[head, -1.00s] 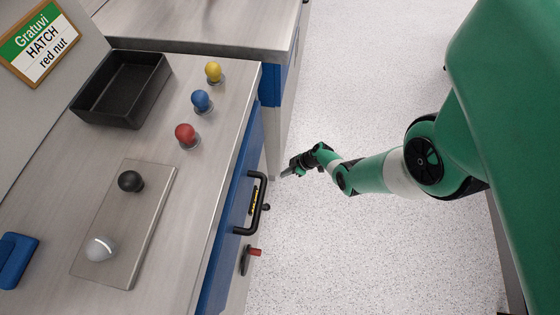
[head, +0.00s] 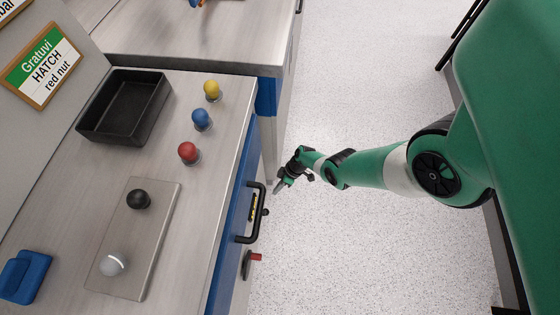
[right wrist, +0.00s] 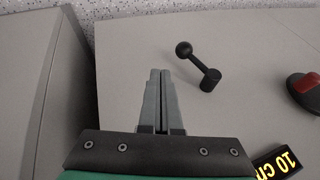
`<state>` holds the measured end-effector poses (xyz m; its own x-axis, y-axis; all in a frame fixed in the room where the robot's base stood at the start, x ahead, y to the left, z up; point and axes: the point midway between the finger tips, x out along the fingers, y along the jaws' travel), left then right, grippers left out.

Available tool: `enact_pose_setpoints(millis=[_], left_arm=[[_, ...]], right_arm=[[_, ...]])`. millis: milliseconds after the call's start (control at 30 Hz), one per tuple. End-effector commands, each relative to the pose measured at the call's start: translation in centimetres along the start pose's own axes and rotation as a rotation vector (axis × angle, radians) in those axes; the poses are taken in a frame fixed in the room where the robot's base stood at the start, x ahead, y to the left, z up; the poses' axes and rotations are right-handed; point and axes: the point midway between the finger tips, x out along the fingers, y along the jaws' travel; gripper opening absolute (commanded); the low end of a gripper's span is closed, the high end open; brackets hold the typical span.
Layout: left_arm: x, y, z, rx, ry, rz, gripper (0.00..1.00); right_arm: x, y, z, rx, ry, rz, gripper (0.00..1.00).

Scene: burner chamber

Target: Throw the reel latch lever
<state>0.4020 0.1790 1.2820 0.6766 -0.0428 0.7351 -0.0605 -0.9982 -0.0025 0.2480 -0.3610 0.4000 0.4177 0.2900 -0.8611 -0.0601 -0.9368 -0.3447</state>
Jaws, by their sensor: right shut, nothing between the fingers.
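A black lever with a ball knob and a round pivot (right wrist: 200,68) sticks out of the grey front panel in the right wrist view, just right of my gripper's tips. Which part is the reel latch is not marked. My right gripper (right wrist: 159,75) is shut and empty, pointing toward the panel, apart from the lever. In the head view my right gripper (head: 277,189) is beside the bench front, above and right of the black bar handle (head: 256,228). My left gripper is out of view.
A red-topped black knob (right wrist: 306,88) sits right of the lever; a red handle (head: 254,257) shows below the bar handle. On the bench are a black tray (head: 125,105), red, blue and yellow knobs, and a plate (head: 140,240) with black and clear knobs. The floor right is clear.

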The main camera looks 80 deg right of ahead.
Motion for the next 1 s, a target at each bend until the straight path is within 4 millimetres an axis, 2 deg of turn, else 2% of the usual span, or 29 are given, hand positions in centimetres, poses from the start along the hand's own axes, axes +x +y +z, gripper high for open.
enact_pose_setpoints(millis=[33,200,300,500,833,1000], left_arm=[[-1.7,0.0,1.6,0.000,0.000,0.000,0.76],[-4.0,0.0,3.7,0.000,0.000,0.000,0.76],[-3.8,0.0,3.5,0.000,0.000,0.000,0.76],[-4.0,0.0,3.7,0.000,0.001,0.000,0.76],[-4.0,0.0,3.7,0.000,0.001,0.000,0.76],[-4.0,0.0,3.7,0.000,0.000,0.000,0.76]], right_arm=[[2.2,0.3,0.5,-0.004,-0.001,-0.001,0.00],[5.6,0.3,0.4,-0.004,-0.001,-0.001,0.00],[6.1,-1.4,0.5,-0.004,-0.002,-0.001,0.00],[7.1,-2.6,0.5,0.000,-0.001,0.000,0.00],[7.1,-2.7,0.5,0.001,0.000,0.001,0.00],[7.3,-2.1,0.1,0.014,0.008,0.004,0.00]])
